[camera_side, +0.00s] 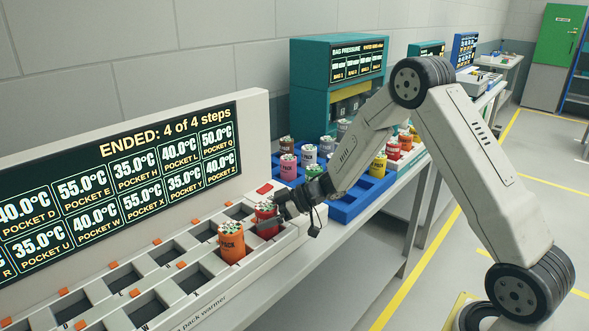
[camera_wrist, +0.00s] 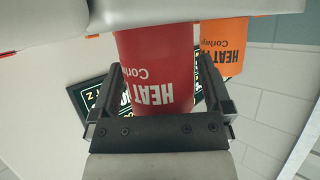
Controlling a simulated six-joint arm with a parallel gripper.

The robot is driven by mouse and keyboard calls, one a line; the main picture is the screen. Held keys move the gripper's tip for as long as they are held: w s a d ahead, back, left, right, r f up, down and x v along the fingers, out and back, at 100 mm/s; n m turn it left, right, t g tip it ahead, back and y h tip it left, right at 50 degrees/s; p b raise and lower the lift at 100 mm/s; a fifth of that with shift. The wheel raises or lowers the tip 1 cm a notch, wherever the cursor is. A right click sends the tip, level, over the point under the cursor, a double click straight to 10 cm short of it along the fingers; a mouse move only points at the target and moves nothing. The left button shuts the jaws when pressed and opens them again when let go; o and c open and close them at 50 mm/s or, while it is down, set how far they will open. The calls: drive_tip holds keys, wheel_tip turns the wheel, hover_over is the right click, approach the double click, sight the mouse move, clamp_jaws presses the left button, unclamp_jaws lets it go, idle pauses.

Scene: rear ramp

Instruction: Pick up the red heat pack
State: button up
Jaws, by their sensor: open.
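The red heat pack (camera_side: 266,209) stands upright in a pocket at the far right end of the pack warmer (camera_side: 180,299) in the side view. My gripper (camera_side: 279,207) is at its right side. In the wrist view the red heat pack (camera_wrist: 154,62) appears upside down between the two fingers of my gripper (camera_wrist: 160,72). The fingers are open, one on each side of it; I cannot tell whether they touch it. The pack's lower part is hidden by the pocket.
An orange heat pack (camera_side: 231,243) stands in a nearby pocket, also in the wrist view (camera_wrist: 223,45). Several other pockets look empty. A display (camera_side: 118,186) behind reads "ENDED: 4 of 4 steps". A blue tray (camera_side: 352,207) of several coloured packs sits beyond my gripper.

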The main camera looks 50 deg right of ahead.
drive_tip(key=c, duration=1.3)
drive_tip(key=shift+r, duration=0.2)
drive_tip(key=shift+r, duration=0.45)
drive_tip(key=s+r, duration=1.1)
drive_tip(key=s, duration=0.3)
drive_tip(key=shift+r, duration=0.4)
drive_tip(key=shift+a, duration=0.1)
